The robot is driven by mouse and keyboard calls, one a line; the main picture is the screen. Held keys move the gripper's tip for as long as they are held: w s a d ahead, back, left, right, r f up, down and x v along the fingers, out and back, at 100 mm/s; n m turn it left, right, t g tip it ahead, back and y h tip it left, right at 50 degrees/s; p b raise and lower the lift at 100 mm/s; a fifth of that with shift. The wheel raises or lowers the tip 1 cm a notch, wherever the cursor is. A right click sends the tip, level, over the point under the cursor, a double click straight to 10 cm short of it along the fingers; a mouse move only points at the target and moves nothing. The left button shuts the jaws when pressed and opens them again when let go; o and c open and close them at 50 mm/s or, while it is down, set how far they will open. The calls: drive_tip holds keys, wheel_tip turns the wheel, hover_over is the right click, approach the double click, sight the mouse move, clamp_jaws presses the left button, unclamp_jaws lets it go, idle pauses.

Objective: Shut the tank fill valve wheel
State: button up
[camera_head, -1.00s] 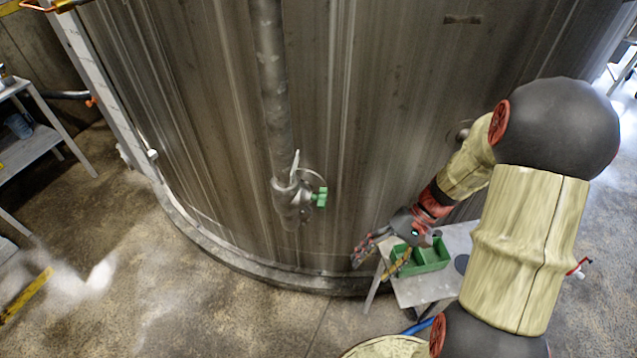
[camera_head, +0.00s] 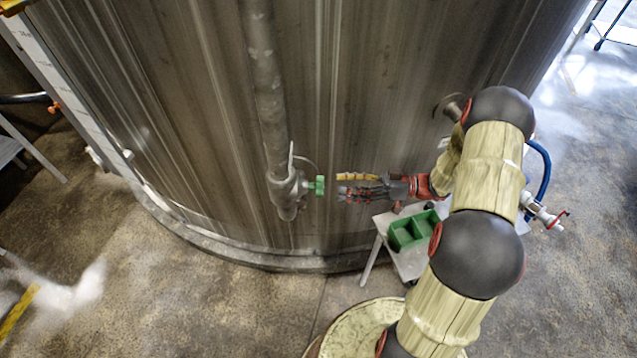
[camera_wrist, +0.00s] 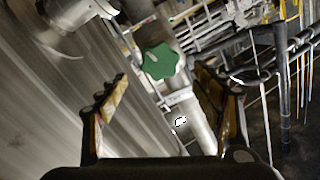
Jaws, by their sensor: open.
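The green valve wheel (camera_head: 320,186) sits on the right side of a grey metal valve body (camera_head: 288,190) at the foot of a vertical pipe on the tank. My gripper (camera_head: 338,187) is just right of the wheel and points left at it, with a small gap between them. In the wrist view the lobed green wheel (camera_wrist: 159,62) lies ahead, between and beyond the fingertips. My gripper (camera_wrist: 160,82) is open there, its yellow-padded fingers spread and empty. The wheel's stem is mostly hidden behind it in the wrist view.
The large metal tank wall (camera_head: 190,120) runs close behind the valve and my gripper. A small grey table with a green divided bin (camera_head: 412,230) stands below my forearm. A red-handled tap (camera_head: 545,214) and blue hose are at right. Open floor lies at front left.

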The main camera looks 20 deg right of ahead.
sight(319, 184)
drive_tip(key=x, duration=0.7)
drive_tip(key=shift+w+a, duration=0.1)
drive_tip(key=shift+a, duration=0.25)
drive_tip(key=c, duration=0.4)
drive_tip(key=c, duration=0.7)
drive_tip(key=shift+c, duration=0.4)
